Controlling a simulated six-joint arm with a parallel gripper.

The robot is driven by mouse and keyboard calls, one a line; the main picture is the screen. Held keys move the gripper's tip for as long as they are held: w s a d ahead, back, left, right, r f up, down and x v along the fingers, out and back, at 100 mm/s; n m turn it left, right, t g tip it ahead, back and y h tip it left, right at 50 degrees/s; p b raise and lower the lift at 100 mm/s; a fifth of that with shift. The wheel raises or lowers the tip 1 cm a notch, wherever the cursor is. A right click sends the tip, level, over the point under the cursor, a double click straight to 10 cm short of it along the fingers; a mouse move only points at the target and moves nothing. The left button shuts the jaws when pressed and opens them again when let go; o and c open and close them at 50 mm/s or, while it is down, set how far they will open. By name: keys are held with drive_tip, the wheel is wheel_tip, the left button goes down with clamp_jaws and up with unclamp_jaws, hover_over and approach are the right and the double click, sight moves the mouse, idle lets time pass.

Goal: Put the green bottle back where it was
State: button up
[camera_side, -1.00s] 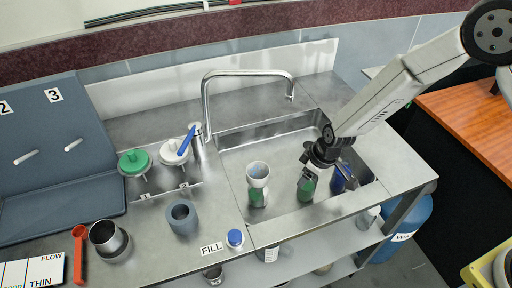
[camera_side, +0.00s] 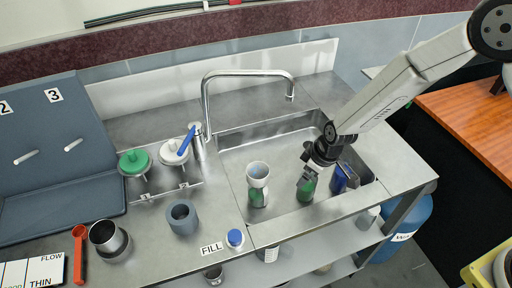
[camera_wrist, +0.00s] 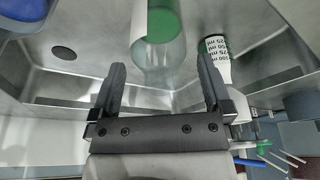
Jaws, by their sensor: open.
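The green bottle (camera_side: 307,190) stands in the sink, partly hidden under my gripper (camera_side: 307,177) in the side view. In the wrist view the bottle (camera_wrist: 163,45) shows its green part and a clear part between my two spread fingers (camera_wrist: 161,75). My gripper is open, with its fingers on either side of the bottle in that view. I cannot tell whether either finger touches it.
A second green-marked bottle with a pale cup-like top (camera_side: 258,188) stands left in the sink (camera_side: 280,150). A blue bottle (camera_side: 345,178) is close on the right. The faucet (camera_side: 250,74) arches behind. A grey cylindrical holder (camera_side: 183,218) stands on the left counter.

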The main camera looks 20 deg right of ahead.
drive_tip(key=v, duration=1.1)
drive_tip(key=shift+r, duration=0.1)
idle(0.5)
drive_tip(key=s+d+r+m+h, duration=0.1)
drive_tip(key=s+d+r+m, duration=0.1)
drive_tip(key=s+d, duration=0.4)
drive_tip(key=s+d+r+m, duration=0.2)
drive_tip(key=s+d+m, duration=0.3)
drive_tip(key=s+d, duration=0.2)
drive_tip(key=shift+d+h, duration=0.4)
drive_tip(key=shift+d, duration=0.7)
